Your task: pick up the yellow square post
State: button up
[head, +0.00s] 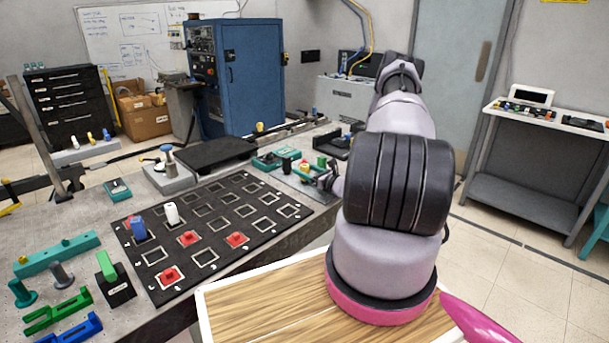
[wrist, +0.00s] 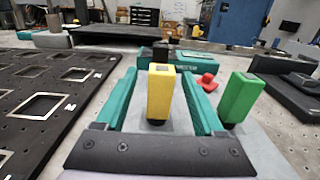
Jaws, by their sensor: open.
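My gripper (wrist: 159,78) is open, with one teal finger on each side of the post and visible gaps between. In the head view the small yellow post (head: 304,168) stands at the far right of the bench, close to my gripper (head: 313,174). The dark gripper body hides the nearest ground in the wrist view.
A green post (wrist: 239,97) stands just right of my right finger. A red piece (wrist: 207,82) and a teal block (wrist: 180,57) lie behind the yellow post. A black grid board (head: 215,213) lies to the left. A blue cabinet (head: 249,80) stands beyond the bench.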

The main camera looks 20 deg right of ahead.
jog(key=x, duration=0.3)
jog(key=shift+w, duration=0.25)
jog(key=shift+c, duration=0.3)
jog(key=shift+a, duration=0.1)
grip_shut()
jog(key=shift+r, duration=0.1)
